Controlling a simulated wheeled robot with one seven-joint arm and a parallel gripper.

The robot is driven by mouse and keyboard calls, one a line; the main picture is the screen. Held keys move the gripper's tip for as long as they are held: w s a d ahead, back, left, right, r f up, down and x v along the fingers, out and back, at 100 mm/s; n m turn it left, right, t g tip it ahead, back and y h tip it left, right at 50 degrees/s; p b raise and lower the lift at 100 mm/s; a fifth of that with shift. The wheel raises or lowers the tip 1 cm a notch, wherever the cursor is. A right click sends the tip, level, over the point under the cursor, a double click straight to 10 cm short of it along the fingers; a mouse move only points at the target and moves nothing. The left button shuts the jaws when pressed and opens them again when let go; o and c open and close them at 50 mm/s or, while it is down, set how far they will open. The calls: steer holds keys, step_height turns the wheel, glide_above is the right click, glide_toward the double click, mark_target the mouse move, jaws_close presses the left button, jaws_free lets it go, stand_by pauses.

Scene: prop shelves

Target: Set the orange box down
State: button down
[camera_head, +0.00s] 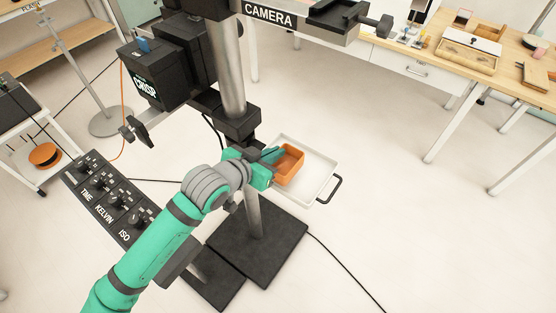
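The orange box (290,167) is a small open-topped box near the middle of the head view. My gripper (272,163), with teal fingers, is at the box's left side and appears shut on its left wall; the fingertips are small and partly hidden. The box appears roughly level. It shows against a white tray (321,165) with a dark handle; whether it touches the tray or hangs above it I cannot tell.
A grey post (254,215) on a black base plate (275,240) stands close beside my arm. A black control panel (103,195) lies left. A black cable (345,266) crosses the floor. A wooden workbench (500,65) is at upper right. Floor right of the tray is clear.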

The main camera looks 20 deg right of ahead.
steer(key=shift+w+d+f, duration=0.3)
steer(key=shift+d+f, duration=0.2)
steer(key=shift+f, duration=0.2)
steer(key=shift+w+d+f, duration=0.1)
steer(key=shift+f, duration=1.6)
steer(key=c, duration=2)
jaws_free()
steer(key=shift+f, duration=0.1)
steer(key=v, duration=1.2)
